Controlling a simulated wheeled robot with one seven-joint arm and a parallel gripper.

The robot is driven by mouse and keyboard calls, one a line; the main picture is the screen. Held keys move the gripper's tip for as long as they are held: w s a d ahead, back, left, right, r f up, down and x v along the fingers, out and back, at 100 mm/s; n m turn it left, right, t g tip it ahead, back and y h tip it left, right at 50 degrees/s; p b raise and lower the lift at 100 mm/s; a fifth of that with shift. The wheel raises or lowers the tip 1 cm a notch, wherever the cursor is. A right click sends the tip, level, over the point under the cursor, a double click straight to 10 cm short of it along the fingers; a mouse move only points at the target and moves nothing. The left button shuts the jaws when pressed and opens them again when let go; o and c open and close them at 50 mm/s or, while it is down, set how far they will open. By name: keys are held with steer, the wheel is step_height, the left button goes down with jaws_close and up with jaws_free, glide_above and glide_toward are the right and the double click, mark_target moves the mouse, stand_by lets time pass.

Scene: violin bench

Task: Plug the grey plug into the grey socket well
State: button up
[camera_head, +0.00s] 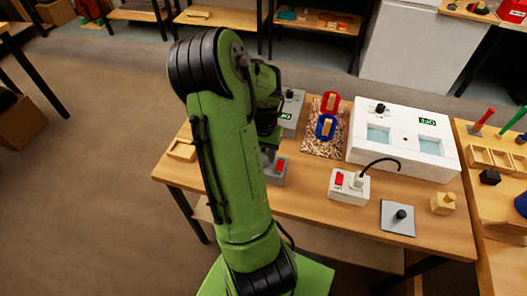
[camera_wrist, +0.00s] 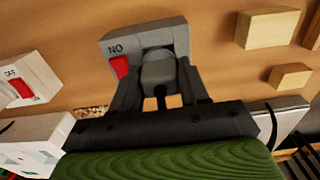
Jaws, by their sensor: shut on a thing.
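The grey socket box (camera_head: 275,176) stands on the bench beside my arm, its red switch showing. In the wrist view the same grey box (camera_wrist: 182,38) has the red switch and an "ON" mark at its left. The grey plug (camera_wrist: 158,70) is between my gripper's fingers (camera_wrist: 158,88), with a dark cord end toward me. The plug is right at the box and covers the well, so I cannot tell how deep it sits. My gripper is shut on the plug. In the head view my green arm hides most of the gripper and the plug.
A white socket box (camera_head: 349,186) with a red switch and black-corded plug stands to the right. A white two-window unit (camera_head: 405,142) and a wood-chip tray (camera_head: 315,150) lie behind. A grey plate (camera_head: 398,227) lies at front right. Wooden blocks (camera_wrist: 265,28) are near the grey box.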

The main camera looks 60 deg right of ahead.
mark_target(263, 151)
steer(key=shift+f+b, duration=0.55)
steer(key=shift+f, duration=0.15)
steer(key=o, duration=1.1)
steer(key=shift+r, duration=0.1)
steer(key=shift+c, duration=0.2)
step_height(263, 151, up, 16)
steer(key=p, duration=0.4)
steer(key=shift+p, duration=0.35)
steer(key=shift+w, duration=0.1)
